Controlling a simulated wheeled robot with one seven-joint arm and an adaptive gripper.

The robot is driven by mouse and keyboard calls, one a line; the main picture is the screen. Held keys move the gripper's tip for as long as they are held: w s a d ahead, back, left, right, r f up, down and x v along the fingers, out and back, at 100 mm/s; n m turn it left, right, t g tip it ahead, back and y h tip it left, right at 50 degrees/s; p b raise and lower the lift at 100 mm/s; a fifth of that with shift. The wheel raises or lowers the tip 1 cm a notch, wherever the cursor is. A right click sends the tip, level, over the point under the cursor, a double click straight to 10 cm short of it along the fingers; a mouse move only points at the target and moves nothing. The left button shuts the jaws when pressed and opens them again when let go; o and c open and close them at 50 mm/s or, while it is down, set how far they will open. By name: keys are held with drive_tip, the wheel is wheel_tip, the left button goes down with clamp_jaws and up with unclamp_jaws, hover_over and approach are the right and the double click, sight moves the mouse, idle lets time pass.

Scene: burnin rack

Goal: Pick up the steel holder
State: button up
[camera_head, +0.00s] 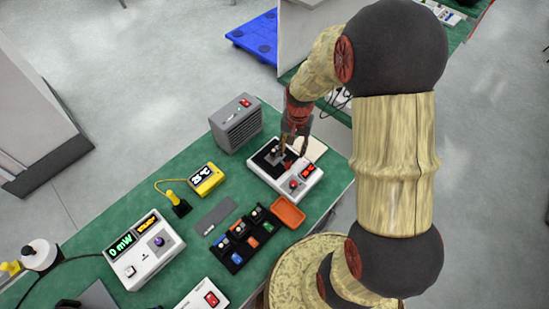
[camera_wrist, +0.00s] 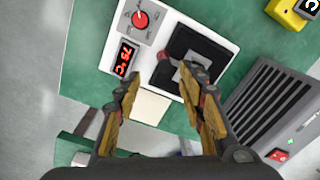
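A white hotplate unit with a black square plate (camera_head: 272,157) and a red display stands on the green table. It also shows in the wrist view, with its black plate (camera_wrist: 197,54), a red knob and a display reading 75 °C. In the head view my gripper (camera_head: 291,150) is low at the hotplate.
A grey vented box (camera_head: 236,124) stands behind the hotplate. In front are an orange tray (camera_head: 288,212), a black rack (camera_head: 240,240) with several coloured pieces, and a grey mat (camera_head: 216,216). A yellow thermometer (camera_head: 205,179) and a white power meter (camera_head: 145,252) stand to the left.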

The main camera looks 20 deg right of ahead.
sight(289, 158)
drive_tip(key=shift+f, duration=0.5)
drive_tip(key=shift+f+b, duration=0.3)
drive_tip(key=shift+f, duration=0.55)
drive_tip(key=f, duration=0.1)
drive_tip(key=f+b, duration=0.1)
drive_tip(key=f, duration=0.1)
drive_tip(key=a+f, duration=0.1)
drive_tip(key=f, duration=0.1)
drive_tip(key=shift+w, duration=0.2)
drive_tip(key=shift+c, duration=1.2)
drive_tip(key=c, duration=0.7)
clamp_jaws()
